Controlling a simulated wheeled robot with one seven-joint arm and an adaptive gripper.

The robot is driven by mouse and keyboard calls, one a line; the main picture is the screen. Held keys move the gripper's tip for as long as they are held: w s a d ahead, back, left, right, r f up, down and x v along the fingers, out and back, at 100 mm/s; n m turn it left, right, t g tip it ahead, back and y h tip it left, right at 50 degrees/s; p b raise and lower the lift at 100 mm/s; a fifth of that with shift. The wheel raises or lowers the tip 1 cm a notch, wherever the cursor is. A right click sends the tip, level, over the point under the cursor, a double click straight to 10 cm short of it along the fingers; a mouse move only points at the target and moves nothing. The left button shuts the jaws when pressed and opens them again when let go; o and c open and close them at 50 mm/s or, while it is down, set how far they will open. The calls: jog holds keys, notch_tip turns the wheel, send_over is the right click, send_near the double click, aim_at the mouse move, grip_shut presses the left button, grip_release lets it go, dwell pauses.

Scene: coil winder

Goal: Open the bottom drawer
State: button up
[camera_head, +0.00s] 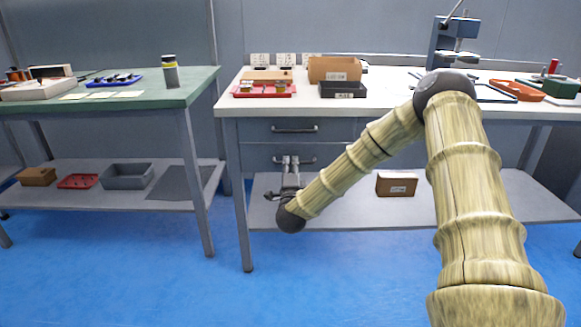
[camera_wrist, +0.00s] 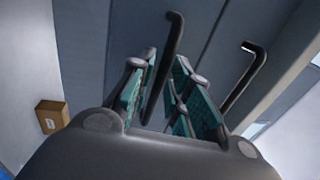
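The bottom drawer (camera_head: 262,158) is a grey front under the white bench, closed, with a dark bar handle (camera_head: 308,159). In the wrist view, turned sideways, this handle (camera_wrist: 171,45) runs between my two fingers. My gripper (camera_head: 290,161) is at the handle in the head view, its fingertips pointing up at the drawer front. In the wrist view my gripper (camera_wrist: 163,85) has its teal-padded fingers apart, on either side of the bar. Whether a pad touches the bar is unclear. The lower part of the handle is hidden by the gripper.
The top drawer handle (camera_head: 295,128) is just above and also shows in the wrist view (camera_wrist: 245,75). A brown box (camera_head: 396,184) stands on the lower shelf (camera_head: 345,211). The white bench top (camera_head: 300,103) overhangs the drawers. The blue floor in front is clear.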

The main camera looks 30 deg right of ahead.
jog(key=shift+x, duration=0.9)
grip_shut()
